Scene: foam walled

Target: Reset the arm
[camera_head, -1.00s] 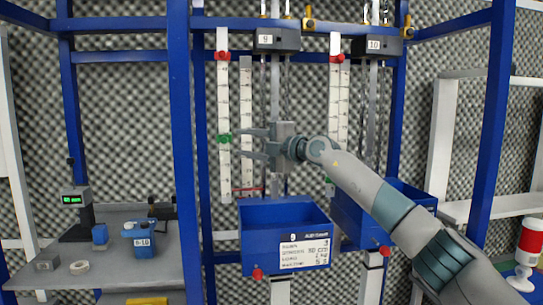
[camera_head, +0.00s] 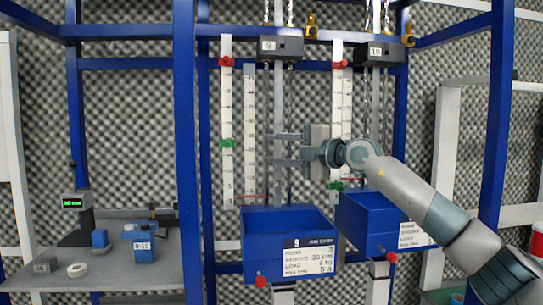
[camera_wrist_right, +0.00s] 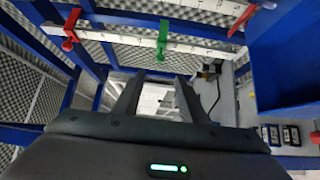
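My right gripper (camera_head: 288,149) reaches in from the right in the head view, in front of the blue frame and above the blue bin marked 9 (camera_head: 262,228). Its two fingers point left and are apart, with nothing between them. The right wrist view shows the same two fingers (camera_wrist_right: 158,88) spread and empty, with the green slider (camera_wrist_right: 162,42) on a white scale beyond them. In the head view the green slider (camera_head: 227,143) is left of the fingertips, with a gap between. My left gripper is not in view.
A second blue bin (camera_head: 362,230) hangs at the right. White scales (camera_head: 250,110) with red markers stand behind. A grey table (camera_head: 130,266) at the left bears a small blue box (camera_head: 143,246), a tape roll (camera_head: 77,270) and a display (camera_head: 73,205). Blue posts (camera_head: 186,150) flank the bins.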

